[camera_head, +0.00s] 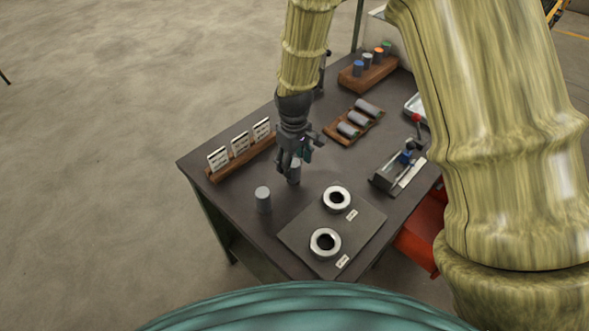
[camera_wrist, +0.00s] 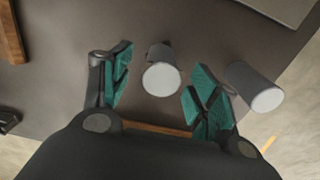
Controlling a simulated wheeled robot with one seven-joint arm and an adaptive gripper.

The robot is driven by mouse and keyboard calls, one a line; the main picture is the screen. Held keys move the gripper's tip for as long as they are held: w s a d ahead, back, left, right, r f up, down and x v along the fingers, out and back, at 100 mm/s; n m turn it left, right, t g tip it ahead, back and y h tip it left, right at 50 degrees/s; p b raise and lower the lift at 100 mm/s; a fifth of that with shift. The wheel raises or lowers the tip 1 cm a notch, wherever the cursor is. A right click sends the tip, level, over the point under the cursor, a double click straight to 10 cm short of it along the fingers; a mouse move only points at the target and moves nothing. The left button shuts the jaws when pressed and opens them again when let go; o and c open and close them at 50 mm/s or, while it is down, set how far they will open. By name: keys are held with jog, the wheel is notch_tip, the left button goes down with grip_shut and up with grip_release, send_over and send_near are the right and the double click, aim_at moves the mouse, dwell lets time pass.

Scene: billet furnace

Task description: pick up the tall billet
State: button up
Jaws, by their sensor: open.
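Two grey cylindrical billets stand upright on the dark table. One billet (camera_head: 294,176) is right below my gripper (camera_head: 296,163) and partly hidden by it. The other billet (camera_head: 263,200) stands apart, to the lower left. In the wrist view, the first billet (camera_wrist: 162,76) shows its pale round top between the teal-padded fingers of my gripper (camera_wrist: 158,72), with gaps on both sides. The second billet (camera_wrist: 256,90) is outside the right finger. My gripper is open and empty, pointing down. I cannot tell for sure which billet is taller.
A wooden holder with white cards (camera_head: 240,157) is left of my gripper. A wooden tray of lying cylinders (camera_head: 342,138) and a rack of colored-top cylinders (camera_head: 351,82) are behind. A plate with two rings (camera_head: 290,235) lies in front; a clamp fixture (camera_head: 384,180) is right.

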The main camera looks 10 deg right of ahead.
aim_at(294, 172)
jog(key=shift+s, duration=0.25)
jog(key=shift+f+p, duration=0.2)
jog(key=shift+p, duration=0.15)
jog(key=shift+w+f+p, duration=0.25)
jog(key=shift+f+p, duration=0.2)
jog(key=shift+f, duration=0.45)
jog(key=shift+s+f+p, duration=0.15)
jog(key=shift+f+p, duration=0.25)
jog(key=shift+f, duration=1.05)
grip_shut()
